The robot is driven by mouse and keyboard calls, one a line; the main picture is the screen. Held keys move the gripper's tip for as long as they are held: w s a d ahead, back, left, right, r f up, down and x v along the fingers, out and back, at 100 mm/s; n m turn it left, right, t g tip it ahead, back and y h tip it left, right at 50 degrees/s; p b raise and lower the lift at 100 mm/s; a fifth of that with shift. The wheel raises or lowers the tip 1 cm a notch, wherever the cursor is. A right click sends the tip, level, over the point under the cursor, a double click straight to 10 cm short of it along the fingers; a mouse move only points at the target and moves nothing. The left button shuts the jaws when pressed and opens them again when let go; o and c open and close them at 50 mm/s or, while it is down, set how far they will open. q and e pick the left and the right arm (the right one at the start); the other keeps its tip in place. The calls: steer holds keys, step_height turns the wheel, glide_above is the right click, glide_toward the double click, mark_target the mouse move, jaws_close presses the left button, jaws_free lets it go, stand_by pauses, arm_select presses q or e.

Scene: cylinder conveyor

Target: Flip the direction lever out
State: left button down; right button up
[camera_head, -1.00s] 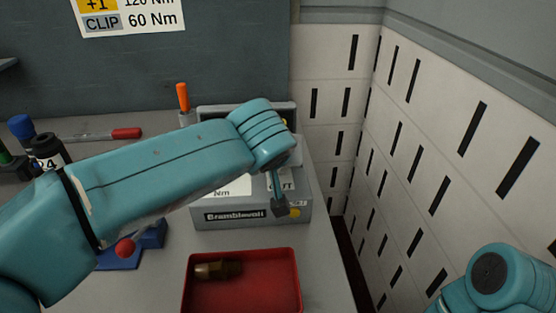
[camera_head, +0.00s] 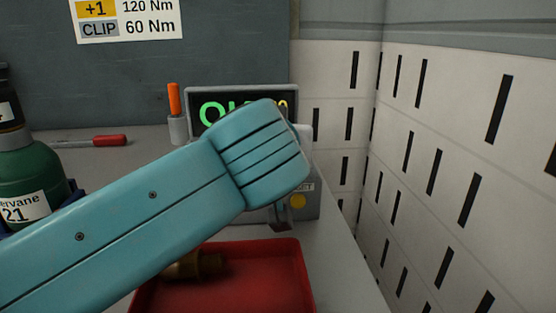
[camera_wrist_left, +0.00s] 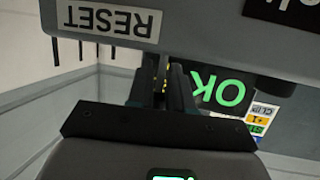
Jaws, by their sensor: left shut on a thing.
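My left gripper (camera_head: 283,222) is low in front of the grey box (camera_head: 306,205), below my wrist, which hides most of it in the head view. In the left wrist view its dark fingers (camera_wrist_left: 167,85) are close together, just beside the box's RESET label (camera_wrist_left: 108,20). They are shut on a small dark part that is mostly hidden; I cannot tell whether it is the direction lever. No lever shows clearly in either view. A yellow button (camera_head: 298,201) sits on the box front. My right gripper is out of view.
A display (camera_head: 226,108) with green letters, OK in the wrist view (camera_wrist_left: 217,92), stands behind. A red tray (camera_head: 225,292) with a brass-coloured piece (camera_head: 193,265) lies in front. A green bottle (camera_head: 30,180) stands left. A slotted white wall (camera_head: 440,150) closes the right side.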

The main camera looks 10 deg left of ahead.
arm_select(q)
steer(key=shift+r, duration=0.45)
steer(key=c, duration=1)
jaws_free()
steer(key=shift+s, duration=0.1)
steer(key=shift+f, duration=0.2)
